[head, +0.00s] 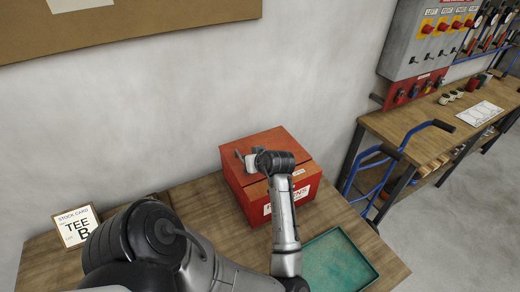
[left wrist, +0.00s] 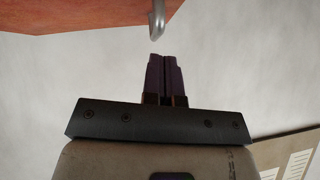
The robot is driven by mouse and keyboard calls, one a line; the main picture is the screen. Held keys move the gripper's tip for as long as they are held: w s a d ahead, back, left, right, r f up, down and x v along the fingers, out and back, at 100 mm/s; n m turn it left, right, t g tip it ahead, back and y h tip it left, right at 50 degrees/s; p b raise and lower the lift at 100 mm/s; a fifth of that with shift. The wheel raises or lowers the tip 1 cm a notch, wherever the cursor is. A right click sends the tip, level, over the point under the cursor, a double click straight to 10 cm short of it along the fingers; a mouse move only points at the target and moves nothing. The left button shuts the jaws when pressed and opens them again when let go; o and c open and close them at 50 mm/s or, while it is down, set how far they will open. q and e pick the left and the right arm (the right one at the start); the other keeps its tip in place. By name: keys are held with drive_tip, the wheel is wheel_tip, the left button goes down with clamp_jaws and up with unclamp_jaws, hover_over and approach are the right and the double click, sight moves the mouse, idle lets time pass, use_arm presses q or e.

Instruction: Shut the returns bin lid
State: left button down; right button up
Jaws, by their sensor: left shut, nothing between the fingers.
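The returns bin (head: 240,200) is a red box with a white label on its front, standing on the wooden table by the wall. Its red lid (head: 267,139) lies across the top, partly hidden by my left arm; I cannot tell whether it is fully down. My left gripper (head: 239,155) is over the bin's left part, shut and empty. In the left wrist view the gripper's dark fingers (left wrist: 166,74) are together. A grey metal hook-like handle (left wrist: 157,22) is just beyond their tips, apart from them, at the edge of a red-orange panel (left wrist: 80,14). My right gripper is out of view.
A green tray (head: 372,277) lies right of the bin near the table's edge. A stock card (head: 75,227) stands at the left. A blue hand truck (head: 384,154) stands right of the table, before a second bench (head: 400,126). The wall is close behind the bin.

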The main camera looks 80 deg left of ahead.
use_arm(q)
drive_tip(key=b+v, duration=0.1)
drive_tip(key=v, duration=0.9)
drive_tip(key=shift+s+r, duration=0.25)
drive_tip(key=shift+r, duration=0.3)
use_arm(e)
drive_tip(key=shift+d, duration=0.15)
use_arm(q)
drive_tip(key=shift+d, duration=0.15)
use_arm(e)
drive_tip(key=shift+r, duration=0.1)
